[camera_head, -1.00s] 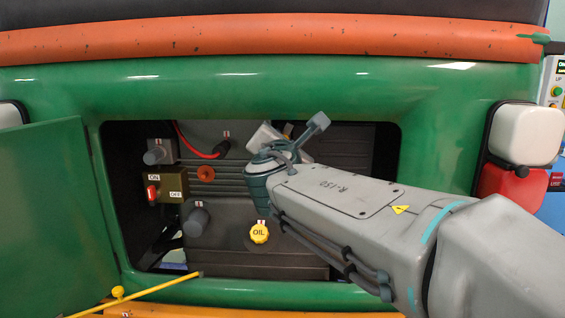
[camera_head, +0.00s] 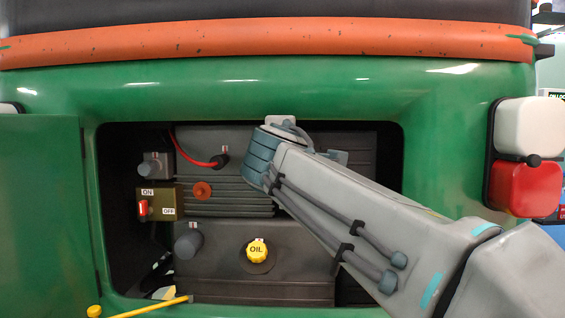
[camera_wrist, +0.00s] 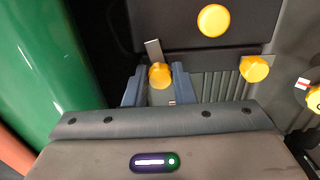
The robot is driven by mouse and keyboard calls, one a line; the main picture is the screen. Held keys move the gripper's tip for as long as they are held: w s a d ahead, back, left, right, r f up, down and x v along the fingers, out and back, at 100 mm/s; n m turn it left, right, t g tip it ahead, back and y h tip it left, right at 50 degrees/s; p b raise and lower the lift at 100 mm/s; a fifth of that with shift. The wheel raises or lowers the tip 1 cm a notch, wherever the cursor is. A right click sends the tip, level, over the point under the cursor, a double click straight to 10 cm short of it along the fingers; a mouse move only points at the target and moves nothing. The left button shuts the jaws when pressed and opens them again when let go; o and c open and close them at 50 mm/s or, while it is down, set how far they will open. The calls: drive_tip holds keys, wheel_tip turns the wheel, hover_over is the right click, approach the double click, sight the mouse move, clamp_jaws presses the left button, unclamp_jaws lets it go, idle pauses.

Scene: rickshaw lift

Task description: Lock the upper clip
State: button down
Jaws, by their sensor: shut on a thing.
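In the wrist view, the upper clip has a yellow knob (camera_wrist: 160,76) and a grey metal tab standing above it, beside the edge of a dark lid (camera_wrist: 225,34). My gripper (camera_wrist: 158,82) has its blue fingers on both sides of this knob and is shut on it. A second clip with a yellow knob (camera_wrist: 254,68) sits farther right on the same edge. In the head view, my wrist is at the upper right of the engine opening and hides the clips and my fingertips.
The green body (camera_head: 300,82) surrounds the opening, and a green door (camera_head: 45,215) hangs open at left. Inside are a red cable (camera_head: 188,153), a switch box (camera_head: 158,203) and a yellow oil cap (camera_head: 257,251). A yellow rod (camera_head: 155,308) crosses the bottom left.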

drive_tip(key=shift+f+m+b, duration=0.1)
drive_tip(key=shift+m+b, duration=0.7)
drive_tip(key=shift+m, duration=0.3)
drive_tip(key=c, duration=1.2)
unclamp_jaws()
